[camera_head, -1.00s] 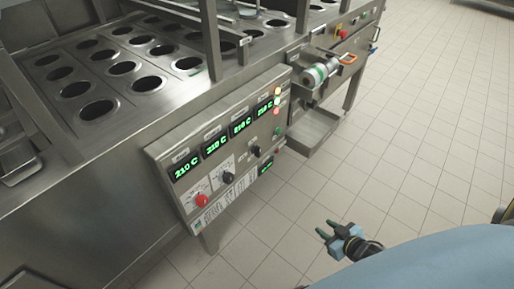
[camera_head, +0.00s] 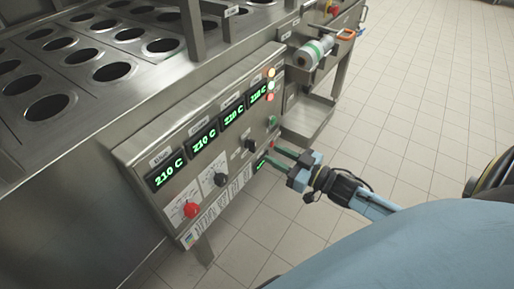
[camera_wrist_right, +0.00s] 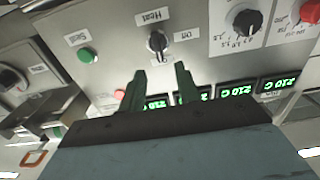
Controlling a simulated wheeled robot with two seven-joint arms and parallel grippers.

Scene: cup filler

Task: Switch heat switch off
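My right gripper (camera_head: 272,155) is at the panel's right end, close to the knob. In the right wrist view my right gripper (camera_wrist_right: 160,72) has its two green fingertips spread, with nothing between them, just below the knob and apart from it. My left gripper is not in view.
Green displays (camera_head: 204,142) read 210 C. A roll (camera_head: 313,52) and an open steel tray (camera_head: 306,115) stand behind.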

